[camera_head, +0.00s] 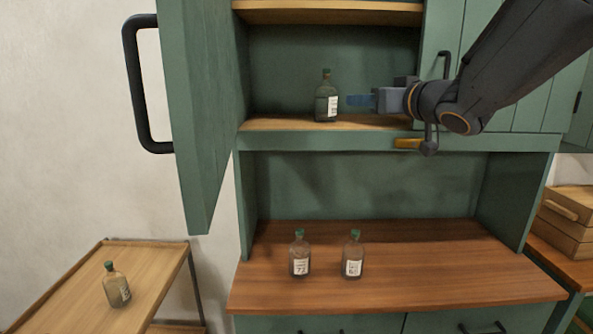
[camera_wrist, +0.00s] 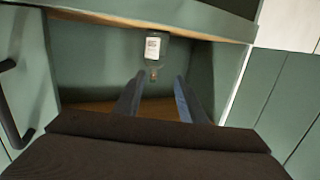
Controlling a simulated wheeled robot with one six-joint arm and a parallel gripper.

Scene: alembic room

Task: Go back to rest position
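A dark glass bottle with a green cap and white label (camera_head: 326,98) stands upright on the lower shelf of the open cupboard. My gripper (camera_head: 352,100) is just right of this bottle in the head view, with a small gap between them in the picture. In the wrist view, the two fingers of my gripper (camera_wrist: 159,78) are apart with nothing held between them. The bottle's label (camera_wrist: 153,47) shows beyond the fingertips; the wrist picture looks upside down.
The green cupboard door (camera_head: 205,110) stands open at left. Two bottles, left (camera_head: 300,257) and right (camera_head: 352,257), stand on the brown counter (camera_head: 440,280). Another bottle (camera_head: 116,287) is on the wooden cart (camera_head: 75,285). Wooden boxes (camera_head: 568,220) sit at far right.

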